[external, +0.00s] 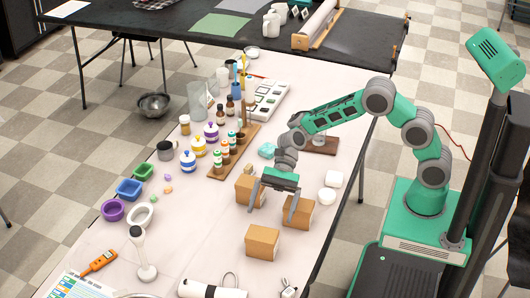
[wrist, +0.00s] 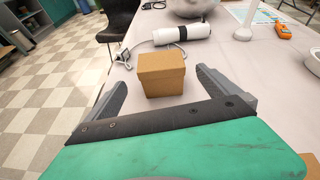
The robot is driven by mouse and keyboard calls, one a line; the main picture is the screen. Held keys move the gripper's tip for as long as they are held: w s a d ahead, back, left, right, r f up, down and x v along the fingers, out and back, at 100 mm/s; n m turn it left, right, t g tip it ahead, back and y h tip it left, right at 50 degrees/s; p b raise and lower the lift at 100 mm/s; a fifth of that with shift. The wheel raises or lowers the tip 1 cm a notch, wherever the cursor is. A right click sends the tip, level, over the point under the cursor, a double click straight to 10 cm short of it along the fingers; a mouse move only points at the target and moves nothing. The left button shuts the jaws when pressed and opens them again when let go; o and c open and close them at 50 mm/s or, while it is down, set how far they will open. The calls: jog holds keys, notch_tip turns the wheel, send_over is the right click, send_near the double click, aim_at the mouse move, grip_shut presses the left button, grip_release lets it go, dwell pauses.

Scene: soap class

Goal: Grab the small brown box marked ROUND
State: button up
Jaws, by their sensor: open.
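Three small brown boxes stand on the pale table in the external view: a front box (external: 262,243), a right box (external: 299,213) and a back-left box (external: 246,190). No ROUND marking is legible on any of them. My gripper (external: 271,213) is open and empty, low among the boxes, with its fingers pointing toward the front box. In the wrist view, that box (wrist: 162,75) appears between the fingers, beyond their tips, upright and apart from them. A brown corner (wrist: 312,163) shows at the lower right. My gripper hides parts of the other two boxes.
A white cylinder (external: 210,289) lies beyond the front box; it also shows in the wrist view (wrist: 183,32). A white stand (external: 143,255) is to the left. Bottles in a wooden rack (external: 234,150) stand farther back. The table left of the front box is clear.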

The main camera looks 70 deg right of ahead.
aim_at(259, 248)
jog(key=shift+a+f+m, duration=0.2)
jog(key=shift+f+m, duration=0.15)
jog(key=shift+m, duration=0.15)
jog(key=b+x, duration=0.1)
jog(key=x, duration=0.6)
jog(key=shift+s+d+f, duration=0.1)
jog(key=shift+f, duration=0.05)
jog(key=x, duration=0.5)
jog(key=shift+b, duration=0.35)
jog(key=c, duration=1.4)
